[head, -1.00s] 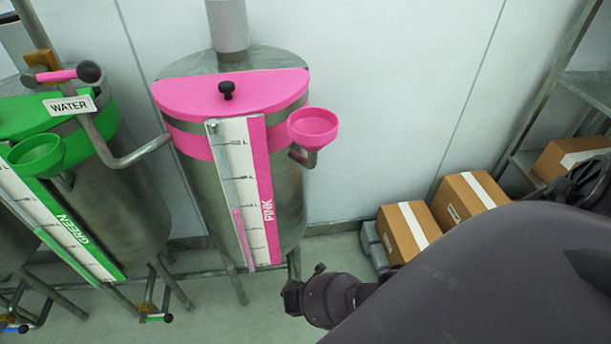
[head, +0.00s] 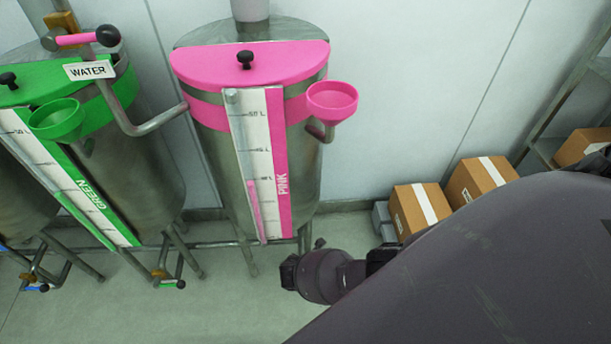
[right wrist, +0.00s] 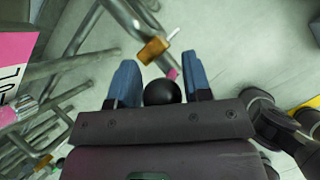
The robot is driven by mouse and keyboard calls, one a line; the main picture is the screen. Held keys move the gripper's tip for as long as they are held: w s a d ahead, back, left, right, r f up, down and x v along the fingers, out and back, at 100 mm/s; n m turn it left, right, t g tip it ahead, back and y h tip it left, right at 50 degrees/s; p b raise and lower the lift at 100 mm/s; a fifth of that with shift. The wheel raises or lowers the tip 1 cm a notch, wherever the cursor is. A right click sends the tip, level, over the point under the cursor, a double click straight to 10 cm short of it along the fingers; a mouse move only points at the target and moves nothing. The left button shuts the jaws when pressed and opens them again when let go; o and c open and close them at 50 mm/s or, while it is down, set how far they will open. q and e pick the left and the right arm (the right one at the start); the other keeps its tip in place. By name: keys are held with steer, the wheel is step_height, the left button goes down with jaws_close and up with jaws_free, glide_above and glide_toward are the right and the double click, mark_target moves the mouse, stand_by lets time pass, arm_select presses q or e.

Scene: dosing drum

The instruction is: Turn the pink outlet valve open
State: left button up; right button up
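The pink drum is a steel tank (head: 218,160) with a pink lid (head: 205,66) and a white and pink level gauge (head: 277,190). Its outlet valve shows in the right wrist view as a brass body (right wrist: 152,50), a short pink lever (right wrist: 172,74) and a black ball knob (right wrist: 162,92). My right gripper (right wrist: 164,70) has its two blue fingers on either side of the knob, apart, with narrow gaps showing. In the head view the valve and the fingertips are hidden behind my right wrist (head: 325,275), below the drum. My left gripper is not in view.
The green drum (head: 130,165) stands to the left, with its own low valve (head: 165,277). A bent water pipe (head: 150,125) hangs between the drums. Drum legs and pipes (right wrist: 60,65) crowd the left of the wrist view. Cardboard boxes (head: 405,215) and a shelf (head: 545,140) are right.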

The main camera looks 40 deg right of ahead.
steer(key=shift+o, duration=1)
steer(key=shift+a+r+p, duration=0.15)
steer(key=shift+r+p, duration=0.2)
steer(key=shift+r, duration=0.15)
steer(key=p+v, duration=0.2)
steer(key=v, duration=0.2)
steer(key=shift+w, duration=0.15)
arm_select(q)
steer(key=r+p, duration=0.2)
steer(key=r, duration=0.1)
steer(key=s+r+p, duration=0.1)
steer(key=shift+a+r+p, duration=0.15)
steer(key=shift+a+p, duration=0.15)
arm_select(e)
steer(key=v, duration=0.6)
steer(key=shift+s, duration=0.3)
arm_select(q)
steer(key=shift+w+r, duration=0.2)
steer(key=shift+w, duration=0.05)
arm_select(e)
steer(key=shift+f, duration=0.15)
